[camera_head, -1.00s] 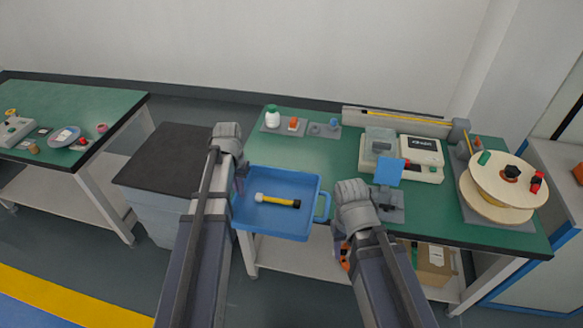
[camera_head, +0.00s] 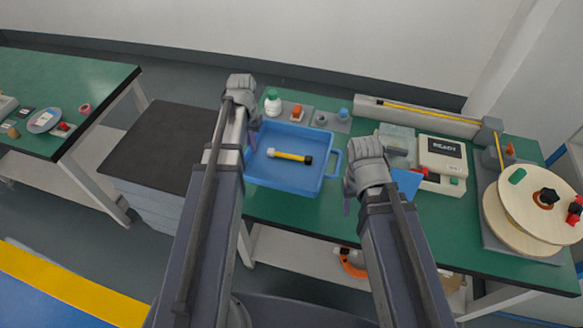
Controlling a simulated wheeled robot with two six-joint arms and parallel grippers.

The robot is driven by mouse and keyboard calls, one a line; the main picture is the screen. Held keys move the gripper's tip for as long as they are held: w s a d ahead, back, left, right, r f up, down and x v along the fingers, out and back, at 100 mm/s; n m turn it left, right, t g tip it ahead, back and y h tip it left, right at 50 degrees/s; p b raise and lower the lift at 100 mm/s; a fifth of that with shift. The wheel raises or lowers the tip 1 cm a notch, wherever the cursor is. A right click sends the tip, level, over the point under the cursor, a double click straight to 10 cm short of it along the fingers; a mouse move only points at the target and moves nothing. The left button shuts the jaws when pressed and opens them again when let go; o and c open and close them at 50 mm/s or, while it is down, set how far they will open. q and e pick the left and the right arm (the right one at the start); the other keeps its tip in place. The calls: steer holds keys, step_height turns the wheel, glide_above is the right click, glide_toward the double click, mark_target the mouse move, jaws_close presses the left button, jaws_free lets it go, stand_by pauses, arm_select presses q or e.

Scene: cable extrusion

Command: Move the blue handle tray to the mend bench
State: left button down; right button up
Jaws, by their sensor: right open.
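The blue handle tray (camera_head: 286,182) appears over the front left of the nearer green-topped bench (camera_head: 395,232). Its right handle (camera_head: 337,163) is visible. A yellow rod with black and white ends (camera_head: 290,156) lies in the tray. My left gripper (camera_head: 252,135) is at the tray's left side, and its wrist covers the handle there; its grip is hidden. My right gripper (camera_head: 347,200) is open, just right of the right handle, with a gap visible between them. Whether the tray touches the bench top is unclear.
Small bottles and parts (camera_head: 310,115) stand behind the tray. A device reading READY (camera_head: 442,158), a blue plate (camera_head: 405,183) and a large spool (camera_head: 540,205) occupy the right. A black-topped cabinet (camera_head: 150,150) and another green bench (camera_head: 85,85) stand to the left.

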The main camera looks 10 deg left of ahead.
arm_select(q)
steer(key=shift+f+b, duration=0.25)
steer(key=shift+b, duration=0.1)
step_height(320, 180, down, 9)
steer(key=b, duration=0.9)
steer(key=shift+f, duration=0.2)
arm_select(e)
step_height(320, 180, down, 10)
steer(key=shift+r, duration=0.1)
arm_select(q)
steer(key=shift+f+b, duration=0.2)
steer(key=shift+b, duration=0.15)
arm_select(e)
steer(key=shift+f, duration=0.25)
arm_select(q)
steer(key=c, duration=1)
jaws_free()
steer(key=shift+r, duration=0.1)
steer(key=shift+c, duration=0.2)
steer(key=shift+r, duration=0.15)
arm_select(e)
steer(key=shift+r, duration=0.2)
arm_select(q)
step_height(320, 180, up, 12)
steer(key=p, duration=1.2)
arm_select(e)
step_height(320, 180, up, 12)
